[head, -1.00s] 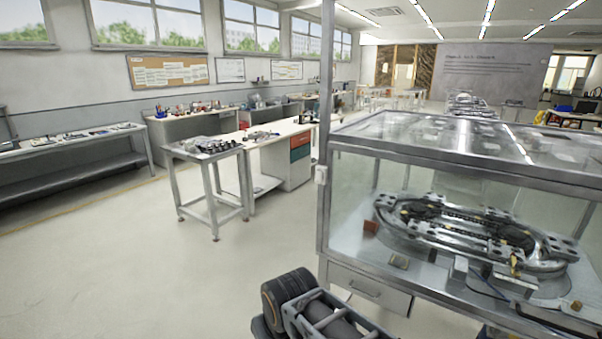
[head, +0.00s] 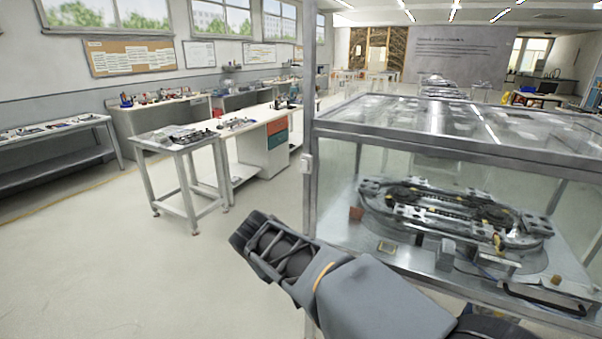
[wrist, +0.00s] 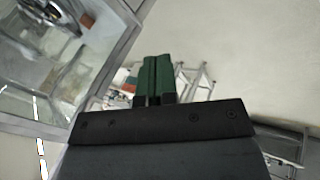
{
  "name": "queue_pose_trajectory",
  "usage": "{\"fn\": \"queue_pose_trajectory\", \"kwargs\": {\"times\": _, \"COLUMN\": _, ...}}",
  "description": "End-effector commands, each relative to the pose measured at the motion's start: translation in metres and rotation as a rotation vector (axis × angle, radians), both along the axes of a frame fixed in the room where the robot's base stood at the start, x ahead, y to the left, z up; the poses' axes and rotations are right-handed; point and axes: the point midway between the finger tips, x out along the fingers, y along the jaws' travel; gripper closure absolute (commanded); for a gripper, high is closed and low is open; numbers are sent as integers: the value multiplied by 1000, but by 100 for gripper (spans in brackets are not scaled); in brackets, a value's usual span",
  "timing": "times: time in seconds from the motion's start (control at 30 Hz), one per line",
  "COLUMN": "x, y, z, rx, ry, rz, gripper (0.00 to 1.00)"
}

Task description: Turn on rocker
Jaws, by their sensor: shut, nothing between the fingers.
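A small pale switch box (head: 307,163), which looks like the rocker, sits on the metal corner post of the glass case. It is too small to tell which way it is set. My gripper (wrist: 156,62) shows in the wrist view with its green fingers shut together and nothing between them. In the head view my arm reaches in from the lower right, its dark end below and left of the switch box, apart from it. The fingertips cannot be made out in the head view. I cannot make out the switch box in the wrist view.
The glass case (head: 430,135) with the oval ring track (head: 455,213) inside fills the right side. A small metal table (head: 180,142) and a white bench (head: 265,125) stand at the left. The floor in front is clear.

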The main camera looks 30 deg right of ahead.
Motion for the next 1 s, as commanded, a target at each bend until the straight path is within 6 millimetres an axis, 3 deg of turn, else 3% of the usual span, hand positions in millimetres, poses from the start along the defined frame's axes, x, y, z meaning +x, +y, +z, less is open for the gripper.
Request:
{"fn": "queue_pose_trajectory", "kwargs": {"times": 0.1, "x": 50, "y": -41, "z": 19, "rx": -256, "ry": 7, "rz": 21, "gripper": 100}}
{"fn": "queue_pose_trajectory", "kwargs": {"times": 0.2, "x": 91, "y": -68, "z": 37, "rx": -459, "ry": -6, "rz": 49, "gripper": 100}}
{"fn": "queue_pose_trajectory", "kwargs": {"times": 0.4, "x": 157, "y": -98, "z": 65, "rx": -773, "ry": -48, "rz": 115, "gripper": 100}}
{"fn": "queue_pose_trajectory", "kwargs": {"times": 0.5, "x": 180, "y": -104, "z": 73, "rx": -872, "ry": -68, "rz": 144, "gripper": 100}}
{"fn": "queue_pose_trajectory", "kwargs": {"times": 0.7, "x": 200, "y": -107, "z": 81, "rx": -967, "ry": -90, "rz": 174, "gripper": 100}}
{"fn": "queue_pose_trajectory", "kwargs": {"times": 1.0, "x": 202, "y": -107, "z": 82, "rx": -976, "ry": -92, "rz": 178, "gripper": 100}}
